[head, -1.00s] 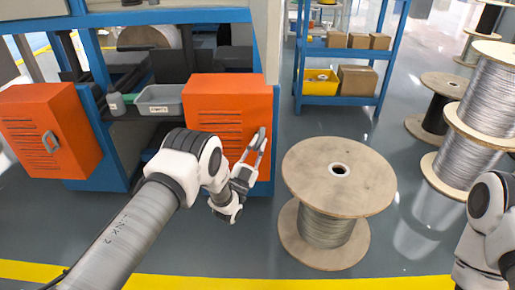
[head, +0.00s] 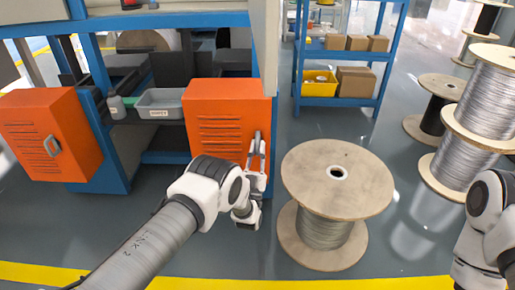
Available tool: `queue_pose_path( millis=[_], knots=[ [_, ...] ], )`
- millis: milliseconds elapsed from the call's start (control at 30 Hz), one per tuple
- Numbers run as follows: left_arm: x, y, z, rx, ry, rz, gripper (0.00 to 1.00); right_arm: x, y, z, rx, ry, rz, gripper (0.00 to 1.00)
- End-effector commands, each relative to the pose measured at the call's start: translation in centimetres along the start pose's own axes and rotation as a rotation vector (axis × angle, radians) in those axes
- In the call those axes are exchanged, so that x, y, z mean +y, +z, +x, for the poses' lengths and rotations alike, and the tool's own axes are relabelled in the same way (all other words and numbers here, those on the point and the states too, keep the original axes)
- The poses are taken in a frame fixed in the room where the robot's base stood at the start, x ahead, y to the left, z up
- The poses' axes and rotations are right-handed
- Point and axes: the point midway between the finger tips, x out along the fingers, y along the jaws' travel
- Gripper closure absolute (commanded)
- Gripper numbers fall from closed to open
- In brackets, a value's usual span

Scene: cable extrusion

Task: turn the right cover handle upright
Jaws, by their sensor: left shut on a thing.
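The right orange cover (head: 222,112) is closed on the blue machine frame, with slots in its front. Its grey handle (head: 257,138) is at the cover's right edge and looks about upright. My left gripper (head: 256,152) is shut on the handle, coming from below and in front. The fingers hide the lower part of the handle. My right arm shows at the right edge, but its gripper is out of view.
A wooden cable spool (head: 338,180) stands close right of my left gripper. The left orange cover (head: 50,130) has its own handle. A grey tray (head: 160,103) sits between the covers. A blue shelf (head: 345,53) and more spools (head: 477,110) stand behind and right.

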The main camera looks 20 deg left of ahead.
Motion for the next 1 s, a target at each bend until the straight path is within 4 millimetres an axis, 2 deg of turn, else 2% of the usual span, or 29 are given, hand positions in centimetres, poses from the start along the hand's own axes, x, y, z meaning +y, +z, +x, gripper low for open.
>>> queue_pose_path(
  millis=[167, 200, 233, 267, 633, 1000],
  knots=[
    [0.1, 0.0, -0.1, -0.001, 0.001, -0.001, 1.0, 0.0, 0.0, 0.0, 0.0, 0.0, 0.0, 1.0],
    [0.1, 0.0, -0.1, -0.001, 0.002, -0.001, 0.76, 0.0, 0.0, 0.0, 0.0, 0.0, 0.0, 1.0],
    [0.0, 0.0, -0.1, -0.001, 0.002, 0.0, 0.65, 0.0, 0.0, 0.0, 0.0, 0.0, 0.0, 1.0],
    [0.0, 0.0, -0.1, 0.0, 0.002, 0.0, 0.61, 0.0, 0.0, 0.0, 0.0, 0.0, 0.0, 1.0],
    [0.0, -0.4, 0.5, 0.001, 0.001, 0.001, 0.61, 0.0, 0.0, 0.0, 0.0, 0.0, 0.0, 1.0],
    [0.3, -5.9, 6.0, 0.002, 0.002, 0.0, 0.61, 0.0, 0.0, 0.0, 0.0, 0.0, 0.0, 1.0]
  ],
)
